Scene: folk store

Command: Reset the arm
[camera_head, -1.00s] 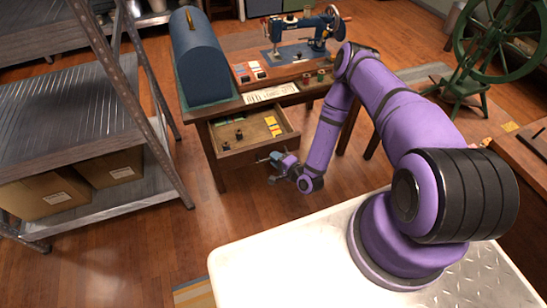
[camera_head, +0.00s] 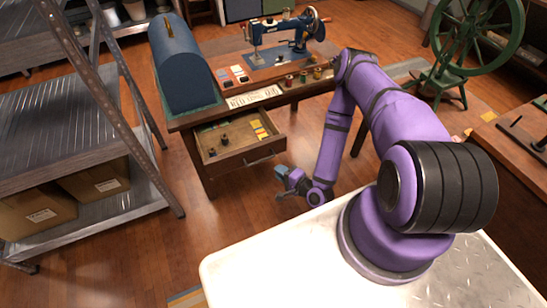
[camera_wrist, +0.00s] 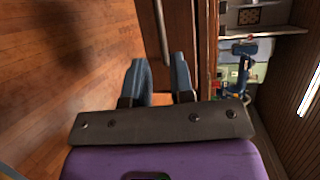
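My purple arm (camera_head: 405,118) reaches out from its base and bends down toward the floor in front of the wooden table. My gripper (camera_head: 282,182) hangs in front of the pulled-out drawer (camera_head: 240,146), apart from it. In the wrist view my gripper (camera_wrist: 158,72) has two blue-grey fingers with a clear gap and nothing between them. The drawer's metal handle (camera_head: 262,160) is beyond the fingertips; in the wrist view it runs as a bar (camera_wrist: 161,30) ahead of the gap. Small dark items and yellow pieces lie in the drawer.
The table bears a blue domed case (camera_head: 184,62) and a blue sewing machine (camera_head: 285,42). A metal shelf (camera_head: 60,125) with cardboard boxes stands at left, a green spinning wheel (camera_head: 470,40) at right. Wooden floor (camera_head: 225,225) is clear before the drawer.

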